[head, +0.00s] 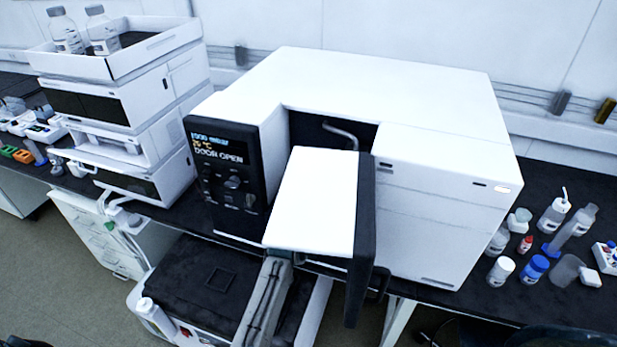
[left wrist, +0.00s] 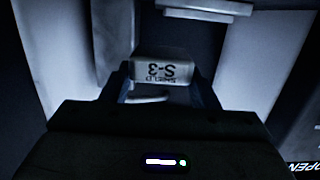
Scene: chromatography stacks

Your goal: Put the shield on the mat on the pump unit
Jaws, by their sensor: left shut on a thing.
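The shield (left wrist: 165,71) is a small pale block in the left wrist view, with upside-down lettering that reads "SHIELD S-3". My left gripper (left wrist: 159,78) is shut on it, one finger on each side. In the head view my left arm reaches up to the lower edge of a white panel at the large white instrument (head: 400,90), and the gripper and shield are hidden there. A stack of white units (head: 145,115) stands at the left. I cannot tell which unit is the pump unit, and no mat can be made out clearly. My right gripper is not in view.
The instrument's door (head: 315,200) stands open, and its display (head: 218,150) reads "DOOR OPEN". A tray (head: 110,68) with two bottles tops the stack. Several bottles and caps crowd the dark bench (head: 455,300) at the right. Small items lie at far left.

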